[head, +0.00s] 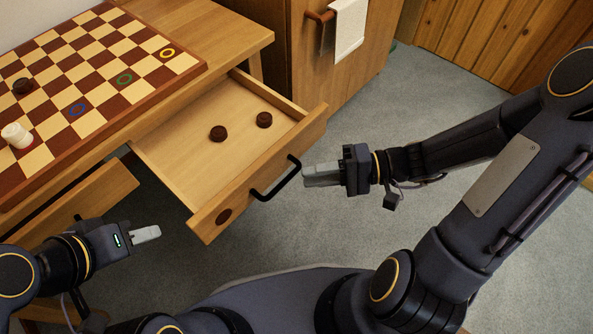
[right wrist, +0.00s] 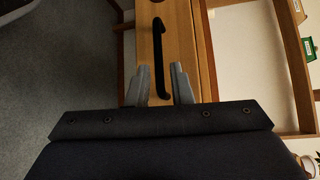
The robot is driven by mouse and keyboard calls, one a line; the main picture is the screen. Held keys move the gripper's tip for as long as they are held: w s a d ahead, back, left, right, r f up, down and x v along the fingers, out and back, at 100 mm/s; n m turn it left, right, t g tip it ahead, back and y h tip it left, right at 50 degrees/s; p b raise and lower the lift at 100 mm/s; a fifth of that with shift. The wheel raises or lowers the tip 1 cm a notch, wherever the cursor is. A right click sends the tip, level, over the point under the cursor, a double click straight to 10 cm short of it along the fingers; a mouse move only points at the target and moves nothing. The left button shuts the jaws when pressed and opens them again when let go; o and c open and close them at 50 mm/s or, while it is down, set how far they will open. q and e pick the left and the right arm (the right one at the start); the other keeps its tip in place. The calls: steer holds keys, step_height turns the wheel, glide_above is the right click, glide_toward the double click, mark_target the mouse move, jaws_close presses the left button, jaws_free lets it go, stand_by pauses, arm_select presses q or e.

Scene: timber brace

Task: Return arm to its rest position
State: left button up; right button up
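My right gripper (head: 322,175) is open and empty in the head view, just right of the black handle (head: 277,180) of the pulled-out wooden drawer (head: 175,165). In the right wrist view its two grey fingers (right wrist: 160,85) stand apart, with the handle (right wrist: 158,55) ahead of and partly between them. Whether they touch it I cannot tell. Two dark round pieces (head: 218,133) (head: 264,120) lie in the drawer. My left gripper (head: 146,234) is at the lower left, in front of the desk, with nothing visible in it. Its finger gap is hidden.
A checkered board (head: 90,75) lies on the desk (head: 220,35), with white pieces (head: 15,135), a dark piece (head: 22,86) and coloured rings. Another drawer front (head: 90,200) is at the left. A cabinet with a towel (head: 346,28) stands behind. Grey floor (head: 420,85) is clear at the right.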

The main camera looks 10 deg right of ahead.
steer(key=shift+s+d, duration=0.1)
steer(key=shift+d, duration=0.45)
